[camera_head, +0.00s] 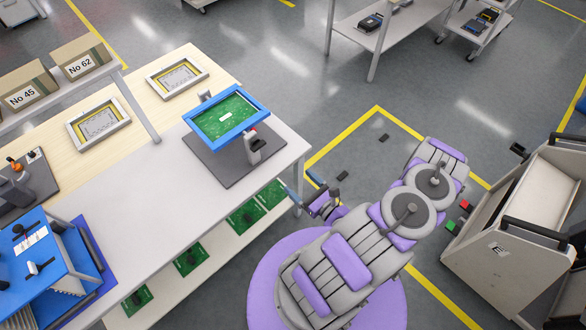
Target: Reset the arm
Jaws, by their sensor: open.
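My grey and purple arm stands in the lower middle of the head view, folded at its large round joints. My gripper (303,188) is at the left end of the arm, just off the right edge of the white workbench (175,225). It is open, with nothing seen between its fingers. Its fingers are small and partly blurred against the floor and bench edge.
A blue-framed green board (226,116) sits in a fixture on the bench. Green boards (243,217) lie on the lower shelf. A blue rack (45,262) stands at left. A grey trolley (520,225) stands at right. Yellow-lined floor (360,150) lies behind my arm.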

